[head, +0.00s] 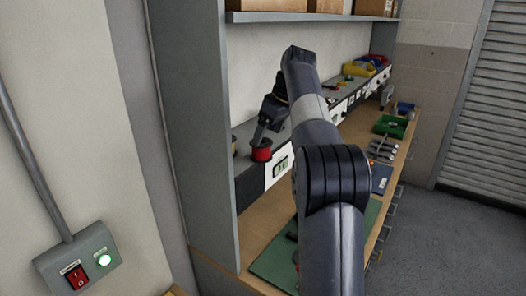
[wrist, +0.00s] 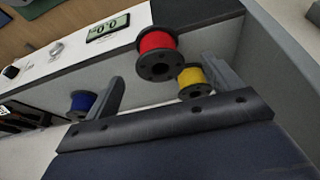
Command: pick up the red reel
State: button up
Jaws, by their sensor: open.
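The red reel (head: 261,152) stands on the raised shelf of the workbench in the head view, right below my gripper (head: 264,133). In the wrist view the red reel (wrist: 157,52) has black flanges and shows ahead of the gap between the two fingers. My gripper (wrist: 163,70) is open, with one finger on either side of the reel in the picture. I cannot tell whether a finger touches it. The gripper holds nothing.
A yellow reel (wrist: 194,83) sits close by the right finger in the wrist view. A blue reel (wrist: 82,103) sits beyond the left finger. An instrument panel with a green display (wrist: 108,27) lies near. A grey cabinet side (head: 195,120) stands left of the shelf.

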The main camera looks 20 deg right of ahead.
aim_at(261, 145)
jog(key=shift+w+x, duration=0.15)
jog(key=shift+x, duration=1.5)
jog(key=shift+w+x, duration=0.15)
jog(key=shift+x, duration=1.45)
jog(key=shift+r, duration=0.1)
jog(key=c, duration=1.3)
